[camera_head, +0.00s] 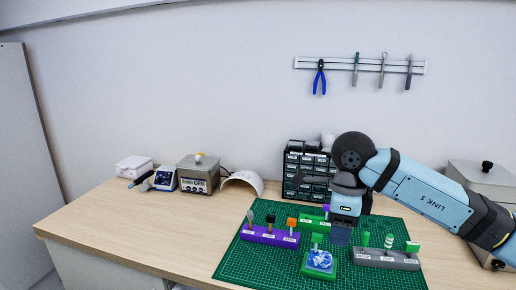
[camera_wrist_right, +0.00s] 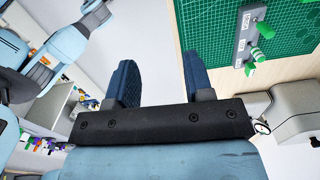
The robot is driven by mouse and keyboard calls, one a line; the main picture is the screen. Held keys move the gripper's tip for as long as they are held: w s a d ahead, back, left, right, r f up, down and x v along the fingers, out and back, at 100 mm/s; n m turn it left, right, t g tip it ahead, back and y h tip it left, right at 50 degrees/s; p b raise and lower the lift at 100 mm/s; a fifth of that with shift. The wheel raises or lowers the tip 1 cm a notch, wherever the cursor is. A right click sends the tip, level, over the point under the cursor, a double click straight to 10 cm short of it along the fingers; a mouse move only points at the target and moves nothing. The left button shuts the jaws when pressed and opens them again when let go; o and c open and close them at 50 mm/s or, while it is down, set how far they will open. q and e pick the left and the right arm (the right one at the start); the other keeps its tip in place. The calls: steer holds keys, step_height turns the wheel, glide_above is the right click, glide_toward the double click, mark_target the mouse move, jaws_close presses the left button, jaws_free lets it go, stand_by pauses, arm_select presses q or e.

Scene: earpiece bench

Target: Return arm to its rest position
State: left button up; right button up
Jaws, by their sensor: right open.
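My right arm reaches in from the right in the head view. Its gripper (camera_head: 341,236) points down over the green cutting mat (camera_head: 243,262), behind the grey rack. In the right wrist view its two blue fingers (camera_wrist_right: 160,80) stand apart with nothing between them. My left gripper cannot be made out in either view.
A purple rack (camera_head: 268,236), a green rack (camera_head: 309,222), a grey rack (camera_head: 385,260) and a green stand (camera_head: 319,265) with a blue-and-white piece sit on the mat. A drawer cabinet (camera_head: 303,172) stands behind. The bench's left front (camera_head: 130,228) is clear.

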steer(key=s+a+f+m+g+y, duration=0.25)
steer(key=s+a+y, duration=0.35)
steer(key=a+y, duration=0.3)
steer(key=s+a+f+m+g+y, duration=0.2)
steer(key=s+a+f+m+y, duration=0.15)
steer(key=s+a+y, duration=0.4)
steer(key=w+d+f+m+t+h, duration=0.15)
steer(key=d+f+m+t, duration=0.3)
steer(key=m+t, duration=0.8)
steer(key=w+d+f+m+t+h, duration=0.1)
steer(key=w+d+f+m+t, duration=0.25)
steer(key=f+m+t, duration=0.8)
steer(key=s+d+f+m+g+h+p, duration=0.1)
steer(key=s+d+f+m+g+h, duration=0.4)
steer(key=s+f+m, duration=0.35)
steer(key=s+d+f+m+g+h, duration=0.4)
steer(key=s+d+f+m+h, duration=0.2)
steer(key=s+f+m, duration=0.25)
arm_select(q)
step_height(320, 180, up, 11)
steer(key=p, duration=1.1)
steer(key=shift+s+a, duration=0.25)
steer(key=shift+a, duration=0.15)
arm_select(e)
step_height(320, 180, up, 10)
steer(key=shift+w+d, duration=0.2)
steer(key=shift+w, duration=0.05)
